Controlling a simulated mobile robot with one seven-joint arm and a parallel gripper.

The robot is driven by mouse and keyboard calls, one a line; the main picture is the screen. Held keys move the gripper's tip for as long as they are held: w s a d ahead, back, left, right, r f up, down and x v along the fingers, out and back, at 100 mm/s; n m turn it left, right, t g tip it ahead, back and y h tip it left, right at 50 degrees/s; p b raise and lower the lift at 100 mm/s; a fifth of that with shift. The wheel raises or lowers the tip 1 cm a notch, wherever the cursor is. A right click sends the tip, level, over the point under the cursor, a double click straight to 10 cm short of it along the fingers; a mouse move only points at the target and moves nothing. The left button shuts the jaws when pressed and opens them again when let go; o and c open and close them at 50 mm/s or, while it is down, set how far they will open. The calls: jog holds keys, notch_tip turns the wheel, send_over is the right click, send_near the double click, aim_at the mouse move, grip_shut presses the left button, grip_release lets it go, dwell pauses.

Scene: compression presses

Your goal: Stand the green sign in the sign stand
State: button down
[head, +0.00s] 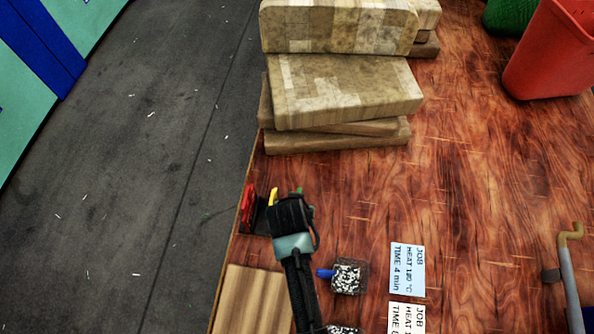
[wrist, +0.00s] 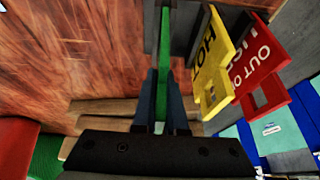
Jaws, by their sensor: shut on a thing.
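My gripper (head: 289,205) is above the left edge of the wooden table, next to the dark sign stand (head: 261,218). In the wrist view my gripper (wrist: 164,82) is shut on the green sign (wrist: 164,48), which shows edge-on as a thin strip. Its far end lies between dark parts of the stand (wrist: 182,28); I cannot tell whether it is seated. A yellow HOT sign (wrist: 214,58) and a red OUT OF USE sign (wrist: 262,72) stand to its right. In the head view my gripper hides most of the green sign (head: 299,190).
Stacked stone-coloured slabs (head: 345,90) lie behind the stand. A clear box of pellets (head: 348,277) with a blue tab and job cards (head: 407,270) are to the right. A wooden board (head: 250,300) is in front. A red bin (head: 550,50) stands at the back right.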

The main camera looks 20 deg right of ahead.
jog(key=shift+f+b, duration=0.75)
jog(key=shift+f, duration=0.45)
jog(key=c, duration=0.9)
grip_release()
jog(key=v, duration=1.3)
